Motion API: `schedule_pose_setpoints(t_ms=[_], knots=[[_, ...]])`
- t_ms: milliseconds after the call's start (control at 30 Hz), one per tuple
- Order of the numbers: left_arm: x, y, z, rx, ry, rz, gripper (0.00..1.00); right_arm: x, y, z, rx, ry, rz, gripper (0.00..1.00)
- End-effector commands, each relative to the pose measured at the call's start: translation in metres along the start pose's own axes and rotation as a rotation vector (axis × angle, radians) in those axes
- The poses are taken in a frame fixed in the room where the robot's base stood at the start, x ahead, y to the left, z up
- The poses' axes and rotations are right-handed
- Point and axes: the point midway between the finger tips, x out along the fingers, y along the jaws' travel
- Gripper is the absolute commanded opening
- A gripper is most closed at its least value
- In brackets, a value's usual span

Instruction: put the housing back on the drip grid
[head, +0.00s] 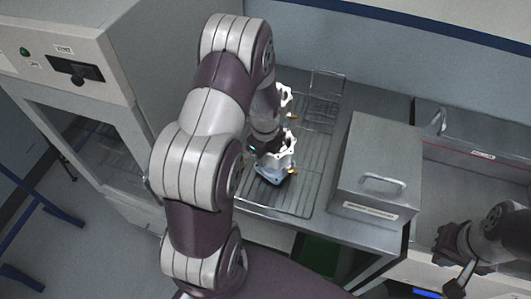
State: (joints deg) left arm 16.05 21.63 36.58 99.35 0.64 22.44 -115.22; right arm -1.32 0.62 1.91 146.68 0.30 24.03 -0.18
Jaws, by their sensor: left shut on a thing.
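A silvery machined housing (275,170) with a pale bluish base and a small brass-coloured fitting is at the near left part of the drip grid (308,170). My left gripper (266,148) is shut on it from above, and my arm hides part of its left and top. I cannot tell whether its base rests on the grid or hangs just above it. A second, similar housing (287,97) stands farther back, partly hidden by my arm. My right gripper (458,274) is at the lower right, away from the housings; its finger opening is unclear.
A steel box with a handle (378,160) stands right of the grid. A wire rack (326,86) is at the back. A sink-like basin (475,195) lies at the right, and a white machine cabinet (65,60) stands left. Bare grid shows right of the held housing.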

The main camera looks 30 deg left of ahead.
Motion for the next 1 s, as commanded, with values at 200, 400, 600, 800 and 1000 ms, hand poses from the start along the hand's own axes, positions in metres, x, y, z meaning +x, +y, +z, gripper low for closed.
schedule_pose_setpoints(t_ms=[200,400,600,800,1000], knots=[[0.012,-0.003,0.001,-0.001,-0.003,-0.008,0.0,-0.006,0.0,-0.001,0.0,0.0,0.0,0.0],[0.014,-0.003,0.001,-0.001,-0.003,-0.007,0.0,-0.004,0.0,-0.001,0.0,0.0,0.0,0.0],[0.015,-0.001,0.0,-0.001,-0.001,-0.003,0.5,-0.003,0.0,0.0,0.0,0.0,0.0,0.0],[0.015,-0.001,0.0,-0.001,-0.001,-0.003,0.5,-0.004,0.0,0.0,0.0,0.0,0.0,0.0],[-0.001,-0.003,0.001,-0.001,-0.003,-0.007,0.5,0.002,0.0,0.0,0.0,0.0,0.0,0.0]])
